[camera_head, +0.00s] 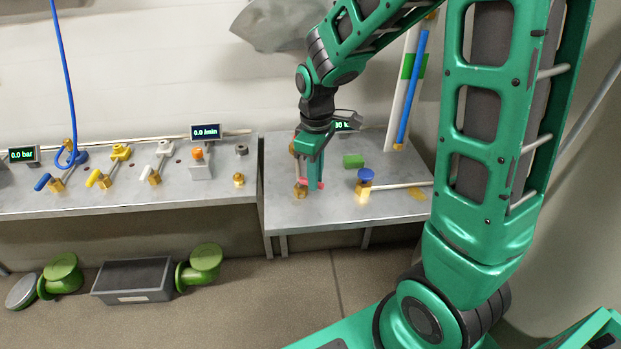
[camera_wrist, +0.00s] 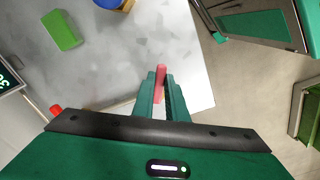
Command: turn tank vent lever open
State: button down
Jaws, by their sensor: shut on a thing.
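A red lever (camera_head: 321,185) sits on a brass valve (camera_head: 300,191) on the right-hand bench. I see no label naming it as the tank vent lever. My gripper (camera_head: 315,181) points down over the front left part of this bench and is shut on the red lever. In the wrist view the red lever (camera_wrist: 160,82) shows between the two green fingertips of my gripper (camera_wrist: 161,92). My fingers and arm hide part of the lever and valve.
A blue-knobbed valve (camera_head: 365,178) with a pipe stands to the right, and a green block (camera_head: 353,161) lies behind. A display (camera_head: 343,126) is partly hidden at the back. The left bench (camera_head: 225,191) holds several valves, beyond a narrow gap. A grey box (camera_head: 134,279) stands on the floor.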

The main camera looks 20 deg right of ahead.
jog(key=n, duration=0.1)
jog(key=w+d+n, duration=0.1)
jog(key=shift+n, duration=0.3)
jog(key=shift+w+d+n, duration=0.15)
jog(key=shift+w+n, duration=0.1)
jog(key=shift+n, duration=0.6)
jog(key=shift+w+d+n, duration=0.1)
jog(key=shift+w+n, duration=0.15)
jog(key=shift+n, duration=0.6)
jog(key=shift+w, duration=0.1)
jog(key=c, duration=1.8)
grip_release()
jog(key=shift+o, duration=0.2)
notch_tip(320, 180, up, 11)
jog(key=shift+f, duration=0.15)
